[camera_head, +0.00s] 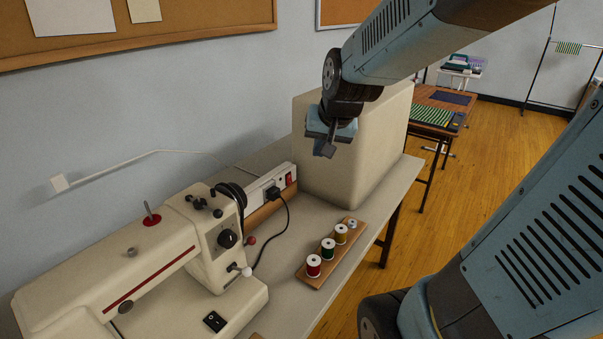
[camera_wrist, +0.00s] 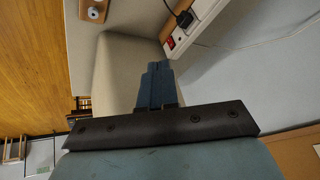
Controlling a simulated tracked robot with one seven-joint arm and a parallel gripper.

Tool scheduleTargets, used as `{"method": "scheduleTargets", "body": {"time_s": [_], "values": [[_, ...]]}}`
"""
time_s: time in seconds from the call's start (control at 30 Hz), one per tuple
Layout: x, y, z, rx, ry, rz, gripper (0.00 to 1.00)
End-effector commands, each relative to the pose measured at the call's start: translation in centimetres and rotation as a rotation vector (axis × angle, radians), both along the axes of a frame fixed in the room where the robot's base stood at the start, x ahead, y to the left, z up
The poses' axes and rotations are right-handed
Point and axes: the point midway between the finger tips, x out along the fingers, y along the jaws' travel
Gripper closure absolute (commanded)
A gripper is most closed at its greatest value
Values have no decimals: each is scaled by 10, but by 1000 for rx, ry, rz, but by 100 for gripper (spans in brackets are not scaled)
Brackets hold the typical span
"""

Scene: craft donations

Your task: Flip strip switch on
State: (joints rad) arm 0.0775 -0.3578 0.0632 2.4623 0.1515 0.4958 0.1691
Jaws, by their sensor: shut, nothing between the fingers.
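The white power strip (camera_head: 267,187) stands on the table along the wall, behind the sewing machine. A red switch (camera_head: 289,179) sits at its right end, and a black plug (camera_head: 272,193) is in it. In the wrist view the red switch (camera_wrist: 170,43) shows at the near end of the strip (camera_wrist: 205,14), just beyond my fingertips. Which way the switch is tipped is too small to tell. My gripper (camera_head: 325,149) is shut and empty, above and to the right of the switch, in front of the beige box-shaped cover. Its fingers (camera_wrist: 158,68) point toward the strip, apart from it.
A cream sewing machine (camera_head: 152,255) fills the table's left. The beige cover (camera_head: 370,143) stands right of the strip, close to my gripper. A wooden rack (camera_head: 332,254) with several thread spools lies near the front edge. A black cord runs from the plug.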

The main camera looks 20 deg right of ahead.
Motion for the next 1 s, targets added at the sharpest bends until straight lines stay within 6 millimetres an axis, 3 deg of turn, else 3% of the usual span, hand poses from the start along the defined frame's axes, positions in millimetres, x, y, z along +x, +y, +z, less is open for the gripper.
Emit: {"method": "scheduleTargets", "body": {"time_s": [0.2, 0.5, 0.7, 1.0], "values": [[-60, -2, 34, -81, 10, 113, 100], [-127, -9, 55, -168, 36, 221, 100], [-143, -10, 58, -189, 46, 244, 100], [-144, -11, 58, -190, 47, 245, 100]]}}
